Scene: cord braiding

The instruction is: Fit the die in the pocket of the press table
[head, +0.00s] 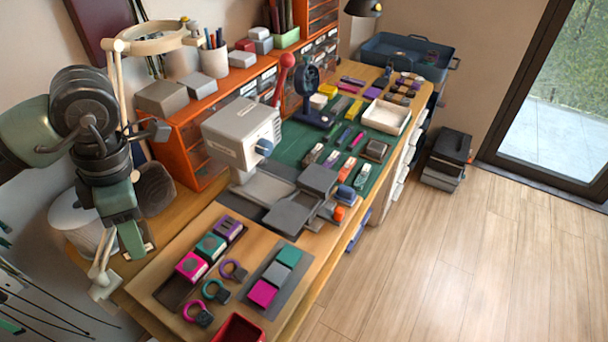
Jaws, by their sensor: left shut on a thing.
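The press (240,132) has a pale grey head and a red-knobbed lever. At its foot are a dark grey base (262,190) and flat grey plates (284,218). I cannot tell which part has the pocket. Magenta (192,266), teal (210,247) and purple (230,229) die-like blocks sit in a row in a dark tray on the wooden board. The tray's near end (172,292) is empty. My left gripper (140,243) points down left of the board, well apart from the press. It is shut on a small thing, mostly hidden. My right gripper is out of view.
Ring-handled tags (216,291) and a strip of coloured blocks (263,293) lie on the board near a red tray (238,328). A ring lamp (155,38) stands close behind my left arm. Orange drawers (200,150) line the back. A green mat with small parts lies beyond the press.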

